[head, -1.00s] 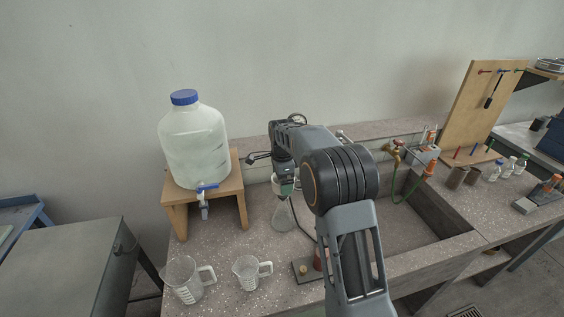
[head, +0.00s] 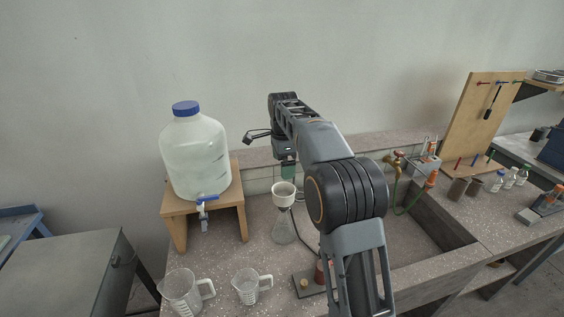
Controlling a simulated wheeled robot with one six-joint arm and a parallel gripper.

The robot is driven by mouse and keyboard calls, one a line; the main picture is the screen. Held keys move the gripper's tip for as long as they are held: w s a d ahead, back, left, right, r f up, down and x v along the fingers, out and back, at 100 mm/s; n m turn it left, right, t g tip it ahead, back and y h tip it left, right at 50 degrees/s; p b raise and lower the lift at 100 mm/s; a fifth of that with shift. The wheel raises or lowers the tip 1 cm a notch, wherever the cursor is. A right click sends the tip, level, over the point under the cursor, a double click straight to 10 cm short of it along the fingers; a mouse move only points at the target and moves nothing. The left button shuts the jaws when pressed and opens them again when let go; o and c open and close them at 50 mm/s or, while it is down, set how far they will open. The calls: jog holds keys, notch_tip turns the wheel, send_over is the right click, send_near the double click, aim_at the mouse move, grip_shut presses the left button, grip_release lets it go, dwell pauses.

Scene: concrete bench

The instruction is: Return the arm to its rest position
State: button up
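My arm reaches up over the bench from the lower right. Its end and my gripper (head: 287,172) point down just above and behind a white funnel (head: 284,196). The funnel sits upright in the mouth of a clear conical flask (head: 284,229) on the bench. My gripper looks clear of the funnel, but the fingers are too small and partly hidden to tell whether they are open or shut. I see nothing hanging from it.
A large blue-capped bottle with a tap (head: 196,150) stands on a wooden stand (head: 177,228) to the left. Two measuring jugs (head: 185,290) (head: 246,287) stand in front. A sink (head: 405,243), taps (head: 397,162) and a wooden board (head: 478,120) lie to the right.

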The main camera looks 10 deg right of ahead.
jog(key=s+f+n, duration=0.1)
jog(key=n, duration=0.2)
jog(key=s+f+n, duration=0.1)
jog(key=f+n, duration=0.1)
jog(key=n, duration=0.1)
jog(key=s+f+n, duration=0.1)
jog(key=n, duration=0.2)
jog(key=shift+s+f, duration=0.3)
jog(key=shift+f, duration=0.1)
jog(key=s+r+n+t, duration=0.1)
jog(key=s+n+t, duration=0.3)
jog(key=s, duration=2)
jog(key=n, duration=0.5)
